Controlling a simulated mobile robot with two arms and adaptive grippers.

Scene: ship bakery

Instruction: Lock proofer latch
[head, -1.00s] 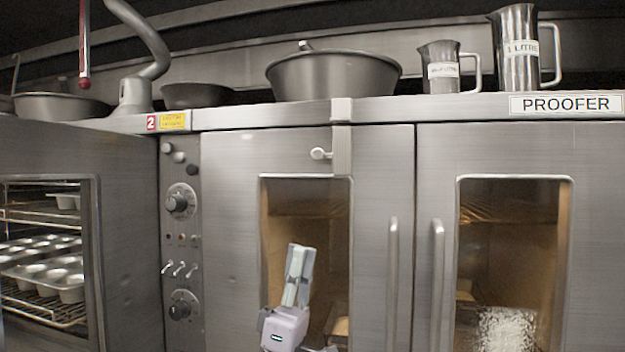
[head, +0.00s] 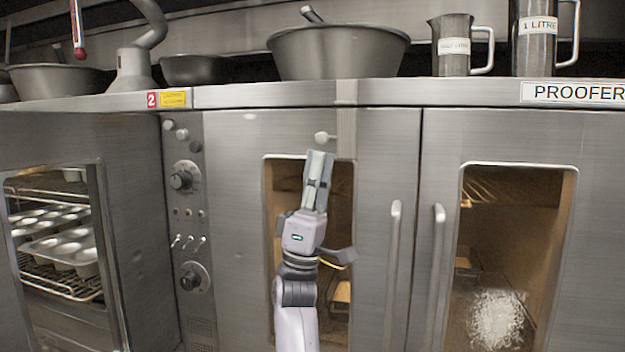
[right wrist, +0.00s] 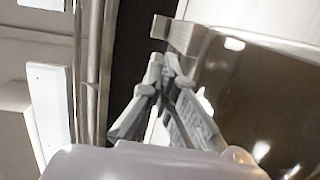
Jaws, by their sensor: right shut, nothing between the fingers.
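The proofer (head: 380,140) has two closed doors with glass windows, under a PROOFER label (head: 580,92). Its latch (head: 346,130) is a vertical metal strap at the top of the left door, with a small pale knob (head: 322,137) on its left side. My right gripper (head: 319,158) points up in front of the left door, its fingertips just below the knob in the head view. Its fingers are shut and hold nothing. In the right wrist view the shut fingertips (right wrist: 165,62) show against a dark gap. Whether they touch the knob cannot be told. My left gripper is out of view.
Door handles (head: 393,270) stand out to the right of my right arm. A control panel (head: 187,220) with knobs is to the left, beside an oven (head: 118,250) with muffin tins. A large bowl (head: 338,52) and jugs (head: 453,48) stand on top.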

